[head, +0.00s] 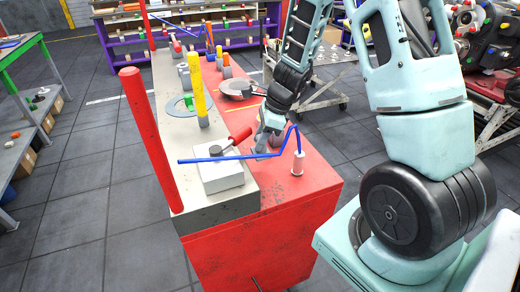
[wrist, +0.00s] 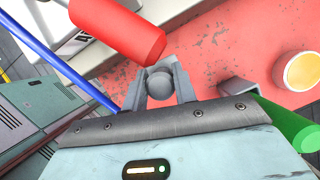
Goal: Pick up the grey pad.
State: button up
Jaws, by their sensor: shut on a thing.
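My gripper (wrist: 158,72) is shut on the grey pad (wrist: 159,85), a small grey piece with a rounded knob, held between the two fingers in the wrist view. Its lower part is hidden by the fingers and gripper body. In the head view my gripper (head: 264,142) is low over the red bench top (head: 318,177), just right of a red handle. The pad is too small and covered to make out clearly there. I cannot tell whether it touches the bench.
A red handle (wrist: 120,25) lies close beyond the fingers. A thin blue rod (head: 215,158) crosses over a pale block (head: 221,174). A white cylinder (head: 298,163) stands to the right. Red (head: 150,135) and yellow (head: 198,90) posts rise on the left. A green cylinder (wrist: 288,124) is near my gripper.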

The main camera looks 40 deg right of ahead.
jog(key=s+d+b, duration=0.2)
jog(key=d, duration=0.7)
jog(key=s+d+b, duration=0.3)
jog(key=d, duration=0.7)
jog(key=shift+s+r, duration=0.25)
jog(key=shift+r, duration=0.05)
jog(key=o, duration=0.3)
jog(key=shift+c, duration=1.1)
jog(key=shift+s, duration=0.1)
